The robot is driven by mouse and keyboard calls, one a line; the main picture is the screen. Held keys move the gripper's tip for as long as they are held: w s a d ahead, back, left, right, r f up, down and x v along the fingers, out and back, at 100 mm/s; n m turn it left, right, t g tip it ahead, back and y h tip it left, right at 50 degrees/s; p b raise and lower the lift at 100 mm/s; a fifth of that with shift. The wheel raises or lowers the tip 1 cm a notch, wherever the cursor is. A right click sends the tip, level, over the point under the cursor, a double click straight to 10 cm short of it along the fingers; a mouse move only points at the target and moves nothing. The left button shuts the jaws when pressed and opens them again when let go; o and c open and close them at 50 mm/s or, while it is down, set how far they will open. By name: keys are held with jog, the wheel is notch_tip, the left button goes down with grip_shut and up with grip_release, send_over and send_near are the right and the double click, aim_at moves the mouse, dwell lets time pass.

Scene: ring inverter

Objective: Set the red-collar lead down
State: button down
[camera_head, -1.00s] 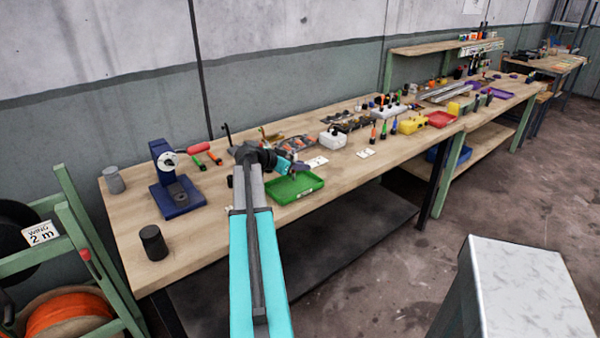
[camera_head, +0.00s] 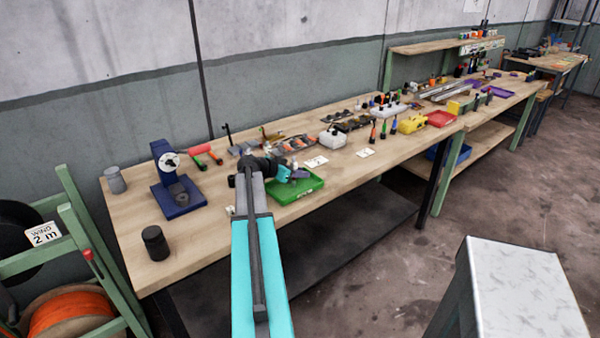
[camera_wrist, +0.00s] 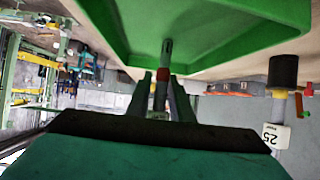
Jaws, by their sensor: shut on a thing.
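My gripper (camera_wrist: 162,88) is shut on the red-collar lead (camera_wrist: 163,75), a thin grey piece with a red band between the two fingers. Its grey tip points towards the green tray (camera_wrist: 90,12), which fills the top of the wrist view. I cannot tell whether the tip touches the tray. In the head view my gripper (camera_head: 293,174) is at the green tray (camera_head: 302,194), over its back left part. The lead is too small to make out there.
In the head view a blue press (camera_head: 176,192) and a black cylinder (camera_head: 155,242) stand left on the bench. Bare bench lies between them and my arm.

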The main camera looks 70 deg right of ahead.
jog(key=shift+f+b, duration=0.15)
jog(key=shift+b, duration=0.15)
jog(key=c, duration=1.6)
grip_release()
jog(key=shift+o, duration=0.2)
jog(key=shift+r+p, duration=0.25)
jog(key=shift+p, duration=0.1)
jog(key=shift+w+a+b, duration=0.2)
jog(key=shift+a+b, duration=0.1)
jog(key=shift+a, duration=0.05)
jog(key=b+v, duration=0.3)
jog(key=v, duration=0.8)
jog(key=shift+r, duration=0.25)
